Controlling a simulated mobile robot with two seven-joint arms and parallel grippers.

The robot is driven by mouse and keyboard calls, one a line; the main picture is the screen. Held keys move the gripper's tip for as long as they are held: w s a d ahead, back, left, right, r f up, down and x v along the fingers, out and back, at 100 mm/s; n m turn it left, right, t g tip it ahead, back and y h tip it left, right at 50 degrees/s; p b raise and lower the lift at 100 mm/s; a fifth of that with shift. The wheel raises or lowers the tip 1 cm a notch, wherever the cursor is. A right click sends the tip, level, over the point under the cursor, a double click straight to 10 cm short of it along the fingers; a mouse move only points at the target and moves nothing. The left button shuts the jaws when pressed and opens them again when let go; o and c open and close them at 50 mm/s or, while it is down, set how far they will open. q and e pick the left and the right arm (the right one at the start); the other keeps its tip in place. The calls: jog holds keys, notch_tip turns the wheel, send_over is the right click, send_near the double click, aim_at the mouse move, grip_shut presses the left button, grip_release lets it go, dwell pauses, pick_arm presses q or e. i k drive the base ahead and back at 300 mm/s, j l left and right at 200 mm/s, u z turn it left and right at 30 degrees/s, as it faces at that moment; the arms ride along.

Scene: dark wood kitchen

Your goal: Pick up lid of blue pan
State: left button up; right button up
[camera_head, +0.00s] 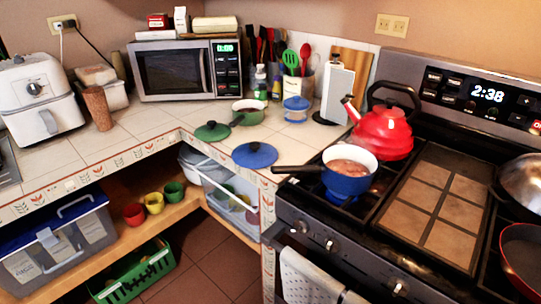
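The blue pan (346,185) stands on the left front burner of the stove, uncovered, with something brownish inside. Its dark handle points left over the counter edge. A round blue lid (255,155) with a small knob lies flat on the tiled counter, near the inner corner edge, left of the pan and apart from it. Neither of my grippers is in view.
A green lid (212,131) and a green pot (248,112) are behind the blue lid. A red kettle (383,134) sits behind the blue pan. The counter left of the green lid is largely clear.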

aim_at(252, 154)
jog(key=z, duration=0.55)
jog(key=j+z, duration=0.35)
jog(key=i+j+z, duration=0.1)
jog(key=z, duration=0.3)
jog(key=j+z, duration=0.35)
jog(key=k+j+z, duration=0.15)
jog(key=j, duration=0.4)
jog(key=j+z, duration=0.15)
jog(key=j, duration=0.45)
